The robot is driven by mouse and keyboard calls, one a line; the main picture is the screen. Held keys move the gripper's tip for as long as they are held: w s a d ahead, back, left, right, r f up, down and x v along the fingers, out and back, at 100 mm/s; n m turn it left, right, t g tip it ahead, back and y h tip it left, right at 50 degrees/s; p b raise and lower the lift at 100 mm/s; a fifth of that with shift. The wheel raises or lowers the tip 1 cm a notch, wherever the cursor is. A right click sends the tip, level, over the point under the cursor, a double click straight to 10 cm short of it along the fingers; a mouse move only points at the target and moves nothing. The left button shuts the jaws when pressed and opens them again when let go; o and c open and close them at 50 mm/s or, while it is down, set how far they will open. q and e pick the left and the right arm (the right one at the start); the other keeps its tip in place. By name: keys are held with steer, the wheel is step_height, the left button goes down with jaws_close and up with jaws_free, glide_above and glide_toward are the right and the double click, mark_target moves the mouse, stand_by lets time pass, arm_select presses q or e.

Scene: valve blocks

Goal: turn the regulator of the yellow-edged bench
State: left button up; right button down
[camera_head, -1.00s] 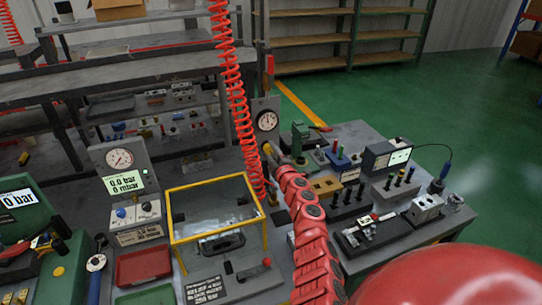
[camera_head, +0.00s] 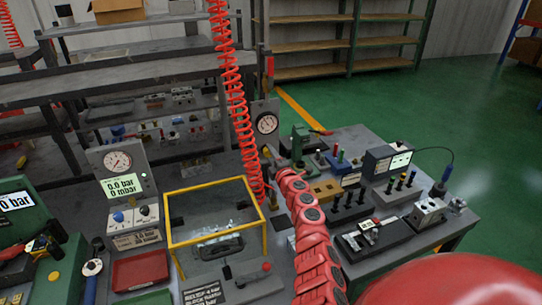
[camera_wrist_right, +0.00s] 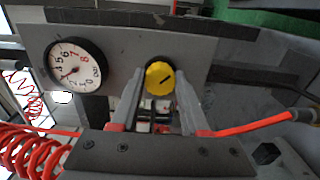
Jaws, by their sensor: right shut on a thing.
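The regulator is a round yellow knob (camera_wrist_right: 159,76) with a black mark, on a grey panel (camera_wrist_right: 205,50) in the right wrist view. A white dial gauge (camera_wrist_right: 72,66) sits left of it on the same panel. In the head view the gauge (camera_head: 266,123) stands at the back of the bench, and the knob is hidden. My right gripper (camera_wrist_right: 159,84) is shut on the knob, one finger on each side. In the head view my right gripper (camera_head: 272,162) is small and partly hidden below the gauge. My left gripper is not in view.
A red coiled hose (camera_head: 230,90) hangs just left of the gauge panel. A yellow-framed clear guard (camera_head: 215,240) stands on the bench front. Valve blocks and fittings (camera_head: 348,208) crowd the bench to the right of my arm. Green floor is free beyond the right edge.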

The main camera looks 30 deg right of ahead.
steer(key=shift+c, duration=1.9)
jaws_free()
steer(key=shift+s, duration=0.1)
steer(key=p+v, duration=0.2)
steer(key=v, duration=1.5)
steer(key=shift+a, duration=0.2)
steer(key=shift+s, duration=0.15)
